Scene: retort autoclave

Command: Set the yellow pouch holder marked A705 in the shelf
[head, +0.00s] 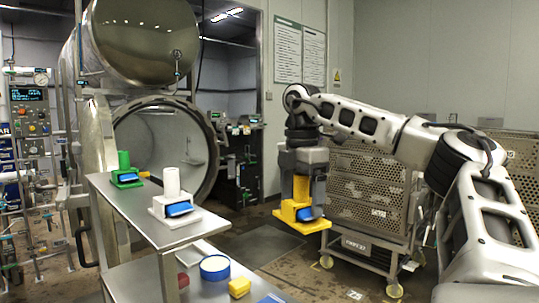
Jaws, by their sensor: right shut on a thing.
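My right gripper (302,178) is shut on a yellow pouch holder (290,214) and holds it upright in the air, right of the shelf. The holder has a flat base and a blue pouch or panel (309,213) on its front. Its marking is too small to read. The steel shelf (215,228) stands at the lower left, with an upper board and a lower board. A green holder (125,177) and a white holder (172,205) stand on the upper board, both with blue parts. My left gripper is not in view.
The open retort (150,150) stands behind the shelf. A perforated crate trolley (365,190) stands behind my right arm. The upper board's front end is bare.

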